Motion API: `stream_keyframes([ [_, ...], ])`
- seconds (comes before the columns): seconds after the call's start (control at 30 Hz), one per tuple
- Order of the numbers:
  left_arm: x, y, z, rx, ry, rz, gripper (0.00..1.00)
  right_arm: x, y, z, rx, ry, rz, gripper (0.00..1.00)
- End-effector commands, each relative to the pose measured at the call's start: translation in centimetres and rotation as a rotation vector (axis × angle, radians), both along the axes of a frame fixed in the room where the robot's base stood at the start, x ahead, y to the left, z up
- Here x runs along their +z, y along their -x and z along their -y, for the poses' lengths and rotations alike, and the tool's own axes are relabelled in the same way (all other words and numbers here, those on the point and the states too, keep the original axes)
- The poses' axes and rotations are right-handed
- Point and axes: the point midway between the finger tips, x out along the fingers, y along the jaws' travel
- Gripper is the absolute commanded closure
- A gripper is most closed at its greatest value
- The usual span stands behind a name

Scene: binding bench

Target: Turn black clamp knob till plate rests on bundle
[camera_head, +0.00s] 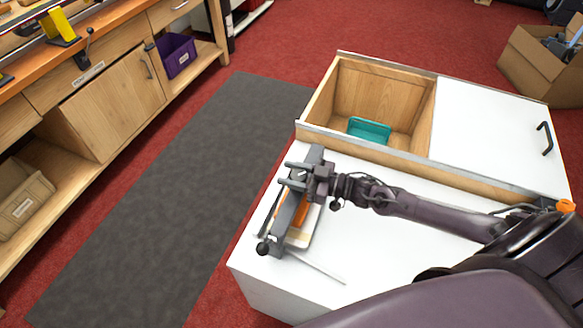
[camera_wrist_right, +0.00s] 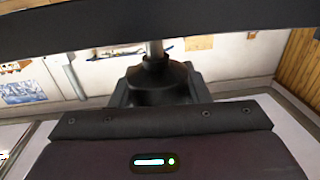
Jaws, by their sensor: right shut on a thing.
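A small press with a long dark grey crossbar (camera_head: 287,219) stands on the white worktop. An orange bundle (camera_head: 301,213) shows partly beneath the bar, over a pale base (camera_head: 302,237). My right gripper (camera_head: 299,178) is at the bar's upper part and covers the knob in the head view. In the right wrist view the black clamp knob (camera_wrist_right: 157,80) sits between my right fingers, with a steel screw (camera_wrist_right: 155,49) beyond it and the dark bar (camera_wrist_right: 160,18) across the top. The gripper is shut on the knob. The gap between plate and bundle cannot be made out. My left gripper is not in view.
A thin rod (camera_head: 316,268) lies at the press's front. An open wooden bin (camera_head: 345,92) with a teal tray (camera_head: 369,129) is behind, beside a white lid (camera_head: 490,125). A wooden workbench (camera_head: 112,105) stands left across a grey mat (camera_head: 165,215).

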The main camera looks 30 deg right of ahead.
Motion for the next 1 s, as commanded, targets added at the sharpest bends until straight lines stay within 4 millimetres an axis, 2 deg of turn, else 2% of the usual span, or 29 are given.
stream_keyframes([
  [0.03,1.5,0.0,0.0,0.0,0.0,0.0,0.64,0.7,0.1,-0.1,-0.042,-0.005,-0.004,0.81],
  [0.1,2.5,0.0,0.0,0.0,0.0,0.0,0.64,0.7,0.0,0.0,-0.106,-0.007,-0.004,0.81],
  [0.4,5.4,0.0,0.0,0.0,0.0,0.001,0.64,0.6,-0.4,0.5,-0.389,-0.007,-0.001,0.81],
  [0.7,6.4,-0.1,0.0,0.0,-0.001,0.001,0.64,0.5,-0.7,1.0,-0.622,-0.007,0.008,0.81],
  [1.0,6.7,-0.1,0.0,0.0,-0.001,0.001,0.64,0.7,-0.9,1.3,-0.754,-0.006,0.015,0.81],
])
